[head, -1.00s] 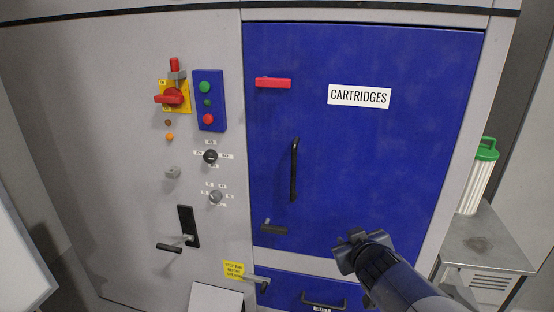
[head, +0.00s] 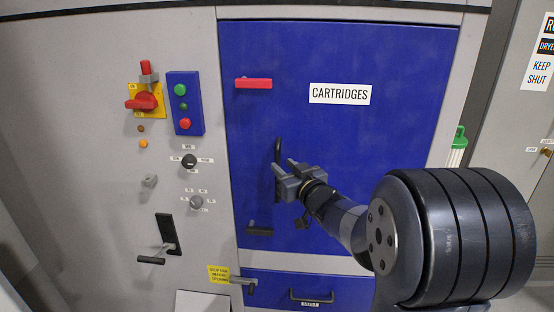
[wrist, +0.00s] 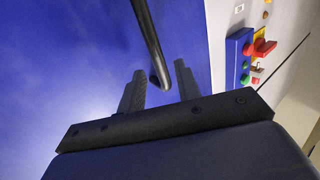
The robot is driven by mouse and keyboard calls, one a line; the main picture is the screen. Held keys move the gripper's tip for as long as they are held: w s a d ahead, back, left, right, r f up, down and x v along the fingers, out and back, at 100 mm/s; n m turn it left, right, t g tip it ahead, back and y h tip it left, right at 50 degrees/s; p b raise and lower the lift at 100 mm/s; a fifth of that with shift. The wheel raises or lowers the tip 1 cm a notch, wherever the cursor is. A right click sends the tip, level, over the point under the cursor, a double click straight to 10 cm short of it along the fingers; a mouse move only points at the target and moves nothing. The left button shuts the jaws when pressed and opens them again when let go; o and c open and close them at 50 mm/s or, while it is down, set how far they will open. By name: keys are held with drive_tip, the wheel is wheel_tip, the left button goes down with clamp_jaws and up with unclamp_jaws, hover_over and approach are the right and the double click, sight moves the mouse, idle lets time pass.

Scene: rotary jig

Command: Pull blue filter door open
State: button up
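The blue filter door (head: 380,150) is a large flat panel labelled CARTRIDGES, and it looks shut in its grey frame. Its vertical black pull handle (head: 277,152) is on the left half, with its lower part partly hidden by my gripper (head: 285,172). In the wrist view the handle (wrist: 148,40) runs down to a bent end that shows between my two open finger tips (wrist: 158,82). I cannot tell if the fingers touch it. A red latch (head: 253,83) and a dark latch (head: 260,231) are on the door's left edge.
A blue button box (head: 185,103), a red-yellow switch (head: 145,101) and knobs stand out from the grey panel on the left. A lower blue drawer (head: 318,283) has its own black handle.

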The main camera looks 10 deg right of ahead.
sight(279, 162)
drive_tip(key=shift+x, duration=2.2)
clamp_jaws()
